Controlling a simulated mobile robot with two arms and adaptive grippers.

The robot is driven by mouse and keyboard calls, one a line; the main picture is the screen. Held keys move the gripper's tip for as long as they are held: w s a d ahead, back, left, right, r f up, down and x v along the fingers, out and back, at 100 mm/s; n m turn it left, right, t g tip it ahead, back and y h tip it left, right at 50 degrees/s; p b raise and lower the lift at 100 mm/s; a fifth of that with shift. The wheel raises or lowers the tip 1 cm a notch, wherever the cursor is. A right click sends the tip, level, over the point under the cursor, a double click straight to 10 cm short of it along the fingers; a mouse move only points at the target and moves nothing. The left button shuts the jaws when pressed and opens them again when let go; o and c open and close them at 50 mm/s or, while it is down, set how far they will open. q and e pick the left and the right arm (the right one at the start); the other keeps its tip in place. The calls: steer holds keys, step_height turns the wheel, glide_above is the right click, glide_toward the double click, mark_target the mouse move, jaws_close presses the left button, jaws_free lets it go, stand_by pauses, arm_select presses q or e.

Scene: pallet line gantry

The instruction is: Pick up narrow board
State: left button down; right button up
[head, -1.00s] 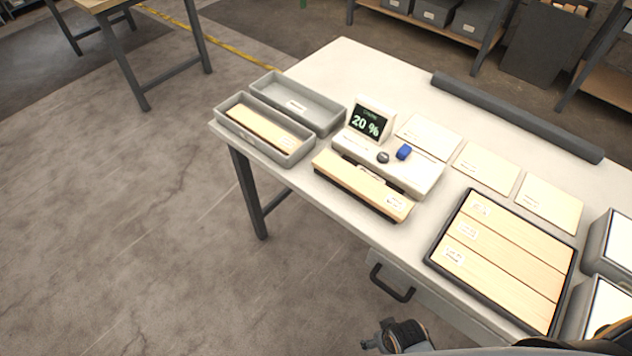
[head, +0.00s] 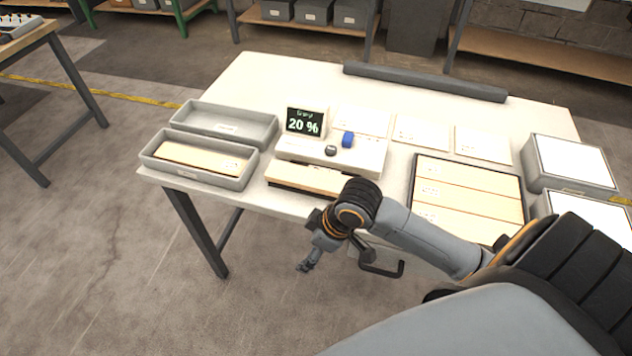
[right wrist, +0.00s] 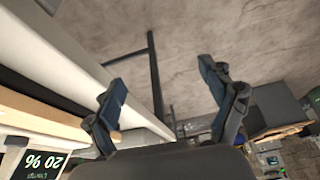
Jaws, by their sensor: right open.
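One pale wooden board (head: 305,177) lies across the front of the meter (head: 374,158), whose display reads 20 %. Another board (head: 200,158) lies in the front grey tray (head: 242,181), and 3 more lie side by side in a black-rimmed tray (head: 413,180). I cannot tell which is meant by the narrow board. My right gripper (head: 308,264) hangs in front of the table edge, below and apart from the meter's board. In the right wrist view the gripper (right wrist: 161,80) is open and empty, with a board (right wrist: 40,121) at lower left. My left gripper is out of view.
An empty grey tray (head: 225,122) stands behind the front tray. Several pale sheets (head: 420,130) lie behind the meter and black-rimmed tray. A dark bar (head: 425,82) runs along the back edge. Open floor lies left.

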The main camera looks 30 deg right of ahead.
steer(key=shift+n, duration=0.6)
steer(key=w+d+r, duration=0.4)
steer(key=d, duration=0.1)
steer(key=w+d+r, duration=0.2)
steer(key=w+d, duration=0.1)
steer(key=shift+d+r, duration=0.1)
steer(key=shift+r, duration=0.1)
steer(key=m, duration=0.1)
glide_toward(319, 178)
steer(key=x, duration=0.3)
steer(key=shift+d+f+p, duration=0.1)
steer(key=shift+d+p, duration=0.1)
steer(key=shift+p, duration=0.1)
steer(key=p+x, duration=0.1)
steer(key=x, duration=0.3)
steer(key=shift+s+a, duration=0.1)
steer(key=shift+a, duration=0.1)
steer(key=shift+w+a+f, duration=0.15)
steer(key=shift+w+f, duration=0.05)
steer(key=shift+f, duration=0.45)
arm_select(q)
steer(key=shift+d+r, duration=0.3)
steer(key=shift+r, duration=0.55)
arm_select(e)
steer(key=c, duration=1.4)
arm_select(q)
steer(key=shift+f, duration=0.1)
arm_select(e)
steer(key=shift+o, duration=0.2)
steer(key=shift+r, duration=0.2)
